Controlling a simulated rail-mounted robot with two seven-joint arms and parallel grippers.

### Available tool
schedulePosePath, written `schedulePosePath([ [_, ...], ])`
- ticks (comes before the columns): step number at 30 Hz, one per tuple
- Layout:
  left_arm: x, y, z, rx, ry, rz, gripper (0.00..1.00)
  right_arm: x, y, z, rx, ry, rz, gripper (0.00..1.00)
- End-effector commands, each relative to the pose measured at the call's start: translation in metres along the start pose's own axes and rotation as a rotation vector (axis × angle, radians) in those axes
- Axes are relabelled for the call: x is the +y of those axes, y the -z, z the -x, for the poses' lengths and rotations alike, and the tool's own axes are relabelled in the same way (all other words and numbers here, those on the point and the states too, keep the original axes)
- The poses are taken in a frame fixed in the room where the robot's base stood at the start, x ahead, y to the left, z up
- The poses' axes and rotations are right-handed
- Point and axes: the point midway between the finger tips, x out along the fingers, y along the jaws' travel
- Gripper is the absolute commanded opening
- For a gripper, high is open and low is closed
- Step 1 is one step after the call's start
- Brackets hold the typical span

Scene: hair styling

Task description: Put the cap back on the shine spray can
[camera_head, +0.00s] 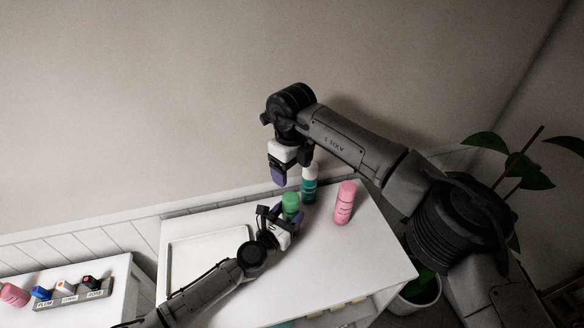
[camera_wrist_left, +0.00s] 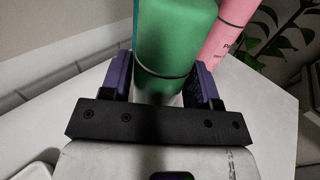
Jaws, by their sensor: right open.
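A green can (camera_head: 291,202) stands on the white table, upright. My left gripper (camera_head: 284,222) has its fingers on both sides of it. In the left wrist view the green can (camera_wrist_left: 172,45) fills the space between the purple fingers, with a seam line across it. My right gripper (camera_head: 291,172) is open, above and behind the green can, close to the white top of a teal can (camera_head: 309,187). Whether it touches that top I cannot tell. No label reads as shine spray, and no loose cap shows clearly.
A pink can (camera_head: 345,203) stands at the right on the table (camera_head: 365,262); it also shows in the left wrist view (camera_wrist_left: 232,30). An empty white tray (camera_head: 170,270) lies at the left. A side table with a labelled rack (camera_head: 75,297) is at far left. A plant is at right.

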Motion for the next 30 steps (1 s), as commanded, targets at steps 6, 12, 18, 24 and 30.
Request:
schedulePosePath([
  [6,0.0,0.0,0.0,0.0,0.0,0.0,0.77,0.0,0.0,0.0,0.0,0.0,0.0,0.77],
  [12,0.0,0.0,0.0,0.0,0.0,0.0,0.8,0.0,0.0,0.0,0.0,0.0,0.0,0.77],
  [18,0.001,0.0,0.008,0.0,0.0,0.0,0.8,0.0,0.0,0.001,0.0,0.0,0.0,0.77],
  [24,0.001,0.001,0.041,0.001,0.0,0.001,0.8,0.0,0.0,0.004,0.0,0.0,0.0,0.77],
  [30,0.0,0.001,0.082,0.001,0.001,-0.001,0.8,0.0,0.0,0.003,0.0,0.0,0.0,0.77],
])
